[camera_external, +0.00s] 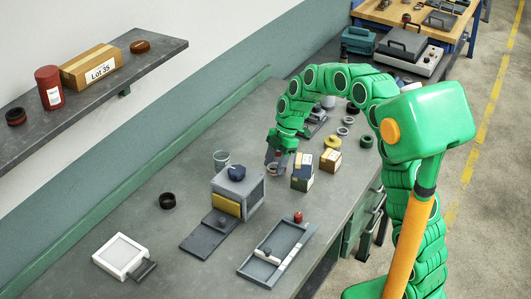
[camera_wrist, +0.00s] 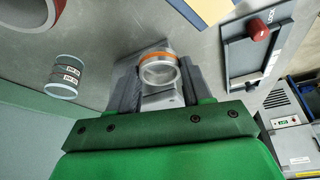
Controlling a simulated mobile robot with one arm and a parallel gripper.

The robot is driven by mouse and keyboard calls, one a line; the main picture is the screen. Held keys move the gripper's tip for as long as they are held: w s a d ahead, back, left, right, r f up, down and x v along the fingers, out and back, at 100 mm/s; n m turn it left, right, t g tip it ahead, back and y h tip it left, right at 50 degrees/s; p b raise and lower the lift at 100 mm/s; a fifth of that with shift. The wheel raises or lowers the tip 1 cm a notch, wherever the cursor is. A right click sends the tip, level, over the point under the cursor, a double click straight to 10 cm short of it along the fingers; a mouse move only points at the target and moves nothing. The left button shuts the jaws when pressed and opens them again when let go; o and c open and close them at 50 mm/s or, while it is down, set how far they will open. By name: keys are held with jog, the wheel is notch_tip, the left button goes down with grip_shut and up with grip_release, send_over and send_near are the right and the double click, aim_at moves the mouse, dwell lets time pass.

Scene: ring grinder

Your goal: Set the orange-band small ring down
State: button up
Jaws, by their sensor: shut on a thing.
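The orange-band small ring (camera_wrist: 158,57), a pale metal ring with an orange stripe, sits between the two dark fingers of my gripper (camera_wrist: 157,76) in the wrist view. The fingers are shut on it, one on each side.
Left of my gripper stands a grey machine (camera_external: 253,188) with a yellow panel. A tray with a red knob (camera_external: 278,252) lies in front. A white-framed device (camera_external: 120,255) is at the front left.

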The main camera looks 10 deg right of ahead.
jog(key=shift+w+a+f, duration=0.4)
jog(key=shift+w+f, duration=0.45)
jog(key=shift+f, duration=0.2)
jog(key=shift+w+a+f, duration=0.4)
jog(key=shift+w+f, duration=0.45)
jog(key=shift+f, duration=0.2)
jog(key=shift+w+a+f, duration=0.4)
jog(key=shift+w+f, duration=0.45)
jog(key=shift+f, duration=1.6)
jog(key=shift+f, duration=0.15)
jog(key=o, duration=1.2)
jog(key=v, duration=1.2)
